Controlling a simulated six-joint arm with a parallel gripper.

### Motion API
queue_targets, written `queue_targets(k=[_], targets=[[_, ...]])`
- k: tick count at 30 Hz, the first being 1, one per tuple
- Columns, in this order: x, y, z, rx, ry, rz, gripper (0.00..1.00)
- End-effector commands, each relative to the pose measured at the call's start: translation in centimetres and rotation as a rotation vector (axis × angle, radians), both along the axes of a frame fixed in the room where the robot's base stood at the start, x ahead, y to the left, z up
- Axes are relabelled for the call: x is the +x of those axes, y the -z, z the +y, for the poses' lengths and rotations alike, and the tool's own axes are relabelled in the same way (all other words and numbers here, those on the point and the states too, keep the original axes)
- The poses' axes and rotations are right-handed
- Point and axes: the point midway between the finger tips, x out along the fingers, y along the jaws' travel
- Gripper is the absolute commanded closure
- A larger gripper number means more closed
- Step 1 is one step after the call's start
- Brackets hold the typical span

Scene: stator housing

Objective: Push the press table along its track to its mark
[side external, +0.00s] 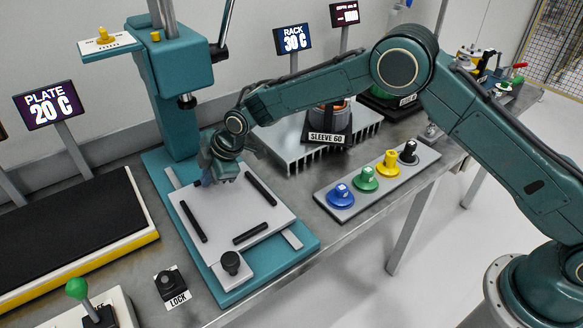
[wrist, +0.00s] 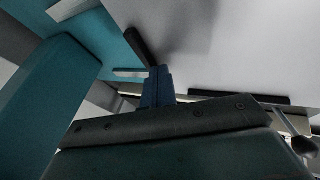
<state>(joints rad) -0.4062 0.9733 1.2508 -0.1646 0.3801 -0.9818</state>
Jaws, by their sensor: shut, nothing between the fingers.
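The press table (side external: 225,226) is a light grey plate with several black bars and a black knob (side external: 230,262) at its near corner. It lies on a grey track (side external: 292,239) over a teal base (side external: 303,252). My gripper (side external: 206,181) is shut and empty, low at the table's far edge beside the press column. In the wrist view the blue fingers (wrist: 157,88) are together, with the table's grey surface (wrist: 235,45) ahead and right. I cannot tell whether they touch the table. I cannot make out a mark on the track.
The teal press column (side external: 180,85) stands just behind the table, and fills the left of the wrist view (wrist: 45,105). A LOCK button (side external: 168,283) is at the front left. A tray of coloured knobs (side external: 345,200) and a finned block (side external: 285,140) are to the right.

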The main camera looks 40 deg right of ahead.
Motion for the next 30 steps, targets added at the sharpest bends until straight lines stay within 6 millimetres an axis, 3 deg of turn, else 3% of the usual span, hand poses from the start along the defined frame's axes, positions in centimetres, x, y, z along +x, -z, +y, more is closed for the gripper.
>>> queue_targets(k=[18,30], targets=[[5.3,0.1,-0.1,0.000,0.002,0.000,1.00],[7.3,0.1,0.0,0.000,0.000,0.000,1.00]])
